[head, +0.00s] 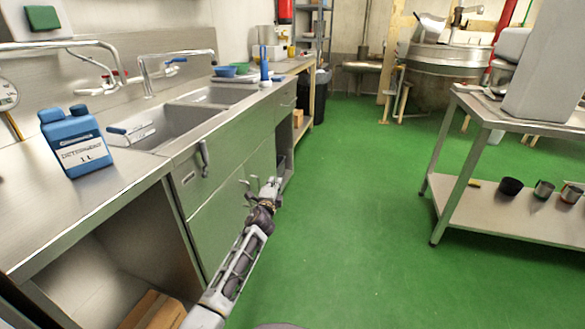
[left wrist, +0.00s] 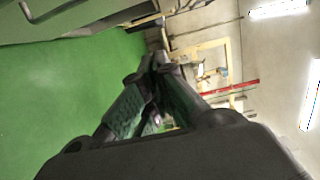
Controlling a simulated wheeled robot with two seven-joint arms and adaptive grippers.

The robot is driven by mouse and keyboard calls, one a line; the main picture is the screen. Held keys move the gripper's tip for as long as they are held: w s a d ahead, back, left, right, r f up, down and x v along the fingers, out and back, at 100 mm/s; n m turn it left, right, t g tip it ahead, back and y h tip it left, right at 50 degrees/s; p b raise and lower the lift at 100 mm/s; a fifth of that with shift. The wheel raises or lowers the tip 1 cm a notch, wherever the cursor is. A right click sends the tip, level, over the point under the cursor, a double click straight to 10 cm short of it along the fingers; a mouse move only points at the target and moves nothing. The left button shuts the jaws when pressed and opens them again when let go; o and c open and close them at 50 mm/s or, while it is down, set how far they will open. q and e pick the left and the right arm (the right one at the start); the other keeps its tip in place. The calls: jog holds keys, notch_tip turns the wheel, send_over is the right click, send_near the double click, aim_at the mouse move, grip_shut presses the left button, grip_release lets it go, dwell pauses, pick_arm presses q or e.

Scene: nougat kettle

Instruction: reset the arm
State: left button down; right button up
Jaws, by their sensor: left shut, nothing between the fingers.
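My left arm reaches up from the bottom of the head view. Its gripper (head: 268,190) is in front of the steel sink cabinet, above the green floor, and holds nothing. In the left wrist view the gripper's dark fingers (left wrist: 157,62) come together at their tips with nothing between them. My right gripper is in neither view.
A blue detergent bottle (head: 75,142) stands on the steel counter (head: 40,205) at left, beside the sink (head: 180,122). A steel table (head: 520,115) with cups on its lower shelf is at right. The green floor (head: 350,220) between them is clear.

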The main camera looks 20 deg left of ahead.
pick_arm(q)
jog(key=s+d+r+n+g, duration=0.2)
jog(key=s+r+n+g, duration=0.25)
jog(key=n, duration=0.85)
jog(key=s+d+f+g+h, duration=0.2)
jog(key=s+d+f+h, duration=0.15)
jog(key=s+d, duration=0.7)
jog(key=s+d+f+g, duration=0.1)
jog(key=s+f+g, duration=0.1)
jog(key=s+f, duration=0.5)
jog(key=s+d+f+n+g+h+p, duration=0.1)
jog(key=s+f+g, duration=0.1)
jog(key=s+f, duration=0.6)
jog(key=s+d+f+g+h, duration=0.1)
jog(key=s+f, duration=0.6)
jog(key=s, duration=0.9)
jog(key=shift+s+f+g, duration=0.15)
jog(key=shift+s+g, duration=0.1)
jog(key=shift+g, duration=0.3)
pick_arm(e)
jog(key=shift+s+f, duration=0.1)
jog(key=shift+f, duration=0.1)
